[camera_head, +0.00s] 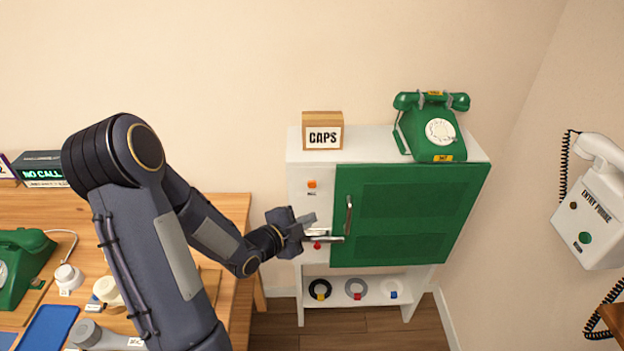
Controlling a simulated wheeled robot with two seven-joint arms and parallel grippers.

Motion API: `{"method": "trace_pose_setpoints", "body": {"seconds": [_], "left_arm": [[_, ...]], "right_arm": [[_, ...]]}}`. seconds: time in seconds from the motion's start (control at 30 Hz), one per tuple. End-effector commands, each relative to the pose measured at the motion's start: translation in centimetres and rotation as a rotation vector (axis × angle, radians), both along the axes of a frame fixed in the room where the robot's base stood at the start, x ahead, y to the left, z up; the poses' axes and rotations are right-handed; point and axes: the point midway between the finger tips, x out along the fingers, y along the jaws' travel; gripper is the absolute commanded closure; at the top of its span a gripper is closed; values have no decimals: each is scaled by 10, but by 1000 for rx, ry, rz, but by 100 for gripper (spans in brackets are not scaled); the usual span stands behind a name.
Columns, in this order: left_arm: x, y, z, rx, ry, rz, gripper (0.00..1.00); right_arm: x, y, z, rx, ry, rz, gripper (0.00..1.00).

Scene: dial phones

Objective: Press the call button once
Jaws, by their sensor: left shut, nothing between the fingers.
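A white cabinet with a green door carries a panel on its left side. On that panel an orange button (312,184) sits above a small label too small to read. A red button (317,246) sits lower on the panel, just below my gripper. I cannot tell which button is the call button. My left gripper (318,235) is shut and empty in front of the lower panel, near the red button, and hides part of the panel. Whether it touches the panel is unclear. My right gripper is not in view.
The green door (410,215) has a metal handle (348,215) close to my gripper. A green dial phone (437,130) and a CAPS box (322,131) stand on top. A white entry phone (590,215) with a green button hangs at right. A wooden table (225,208) stands at left.

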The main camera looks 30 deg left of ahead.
Motion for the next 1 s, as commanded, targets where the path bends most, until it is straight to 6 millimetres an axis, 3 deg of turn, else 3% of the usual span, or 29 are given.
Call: {"method": "trace_pose_setpoints", "body": {"seconds": [0.57,1.0], "left_arm": [[4,-1,0,19,-78,-36,100],[51,27,3,18,-78,-36,100]], "right_arm": [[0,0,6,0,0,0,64],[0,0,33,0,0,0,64]]}}
